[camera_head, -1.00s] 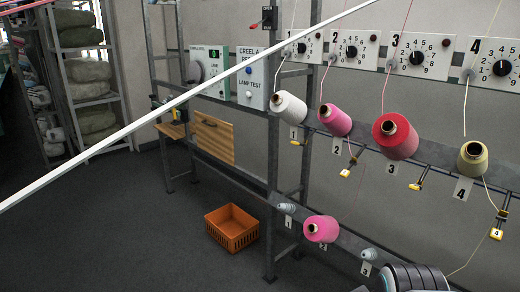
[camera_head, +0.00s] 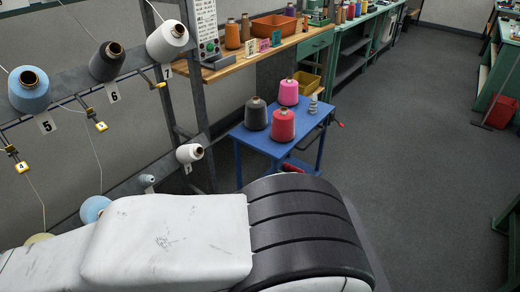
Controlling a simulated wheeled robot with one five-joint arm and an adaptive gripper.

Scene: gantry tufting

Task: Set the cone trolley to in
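The blue trolley (camera_head: 253,139), which I take to be the cone trolley, stands right of the creel and in front of the wooden bench. On its top are a dark grey cone (camera_head: 256,114), a red cone (camera_head: 281,125), a pink cone (camera_head: 288,92) and a small grey stacked piece (camera_head: 313,104). A red-tipped handle (camera_head: 338,124) sticks out at its right side. Something red (camera_head: 292,168) shows low down near its front. Its lower part is partly hidden behind my white and black arm. My gripper is not in view.
The creel at left carries a blue cone (camera_head: 29,90), a black cone (camera_head: 107,61) and a white cone (camera_head: 167,40) over tags 5 to 7. The wooden bench (camera_head: 224,66) holds an orange bin (camera_head: 273,27). Open dark floor (camera_head: 420,150) lies right of the trolley.

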